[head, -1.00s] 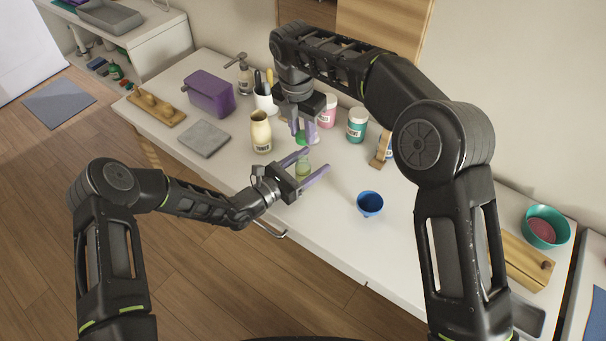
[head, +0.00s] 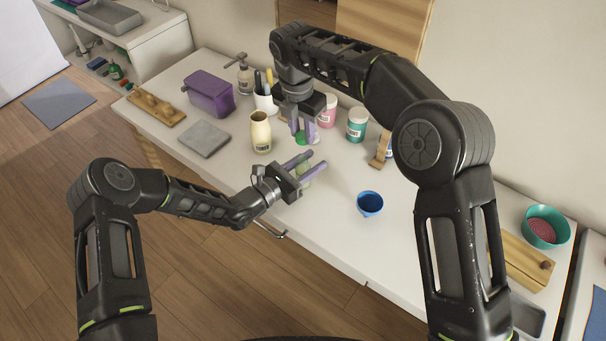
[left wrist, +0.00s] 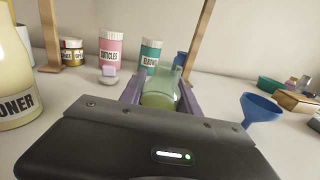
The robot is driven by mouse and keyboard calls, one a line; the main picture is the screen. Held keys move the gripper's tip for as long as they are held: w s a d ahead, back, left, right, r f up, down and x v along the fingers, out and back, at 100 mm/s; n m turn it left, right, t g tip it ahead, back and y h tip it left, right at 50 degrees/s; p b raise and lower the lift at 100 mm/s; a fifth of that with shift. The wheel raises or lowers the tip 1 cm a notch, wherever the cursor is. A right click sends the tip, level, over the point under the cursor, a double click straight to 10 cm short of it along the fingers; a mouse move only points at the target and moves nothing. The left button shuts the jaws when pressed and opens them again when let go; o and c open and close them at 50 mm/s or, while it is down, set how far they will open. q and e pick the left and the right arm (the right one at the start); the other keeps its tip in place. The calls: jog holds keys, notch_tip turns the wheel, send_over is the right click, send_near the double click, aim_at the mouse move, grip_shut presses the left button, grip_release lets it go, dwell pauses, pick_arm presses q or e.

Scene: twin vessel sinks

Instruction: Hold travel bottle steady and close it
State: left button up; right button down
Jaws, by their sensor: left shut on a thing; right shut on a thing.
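The travel bottle (head: 305,171) is small, pale green and see-through. It stands upright between the lilac fingers of my left gripper (head: 315,160), which are shut on it. The left wrist view shows the bottle (left wrist: 160,92) between the fingers; its lower part is hidden behind the gripper body. My right gripper (head: 304,133) points down behind the bottle, shut on a small green cap (head: 301,140). The cap is apart from the bottle and mostly hidden by the fingers.
A cream toner bottle (head: 260,134) stands left of the grippers, and a blue funnel (head: 369,204) to the right. A pink jar (head: 328,112) and a teal jar (head: 356,124) stand behind. The counter between bottle and funnel is clear.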

dwell(0.6)
send_over(303, 171)
jog(key=w, duration=0.2)
jog(key=shift+s+f, duration=0.1)
jog(key=shift+f, duration=2.4)
jog(key=shift+f, duration=0.9)
jog(key=shift+f, duration=0.55)
